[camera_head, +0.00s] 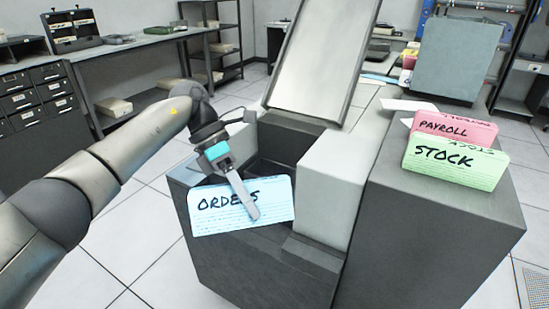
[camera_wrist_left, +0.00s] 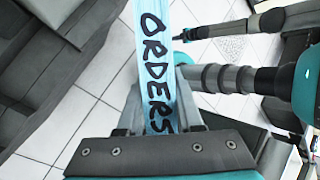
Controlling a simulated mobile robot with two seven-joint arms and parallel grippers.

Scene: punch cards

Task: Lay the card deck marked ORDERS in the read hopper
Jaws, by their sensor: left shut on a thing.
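The light blue card deck marked ORDERS (camera_head: 215,212) stands upright, slightly tilted, at the front left of the grey card machine (camera_head: 255,270). My left gripper (camera_head: 251,208) is shut on it, with a finger across its right part. In the left wrist view the deck (camera_wrist_left: 152,60) runs up from between the fingers, its lettering readable. A dark open recess (camera_head: 268,172), which looks like the read hopper, lies just behind the deck. The deck hides part of it, and I cannot tell whether they touch.
A light grey block (camera_head: 342,185) rises right of the recess, and a tall sloped panel (camera_head: 322,50) behind it. The green STOCK deck (camera_head: 455,163) and pink PAYROLL deck (camera_head: 450,127) stand on the machine's right top. Tiled floor (camera_head: 130,240) is clear at left.

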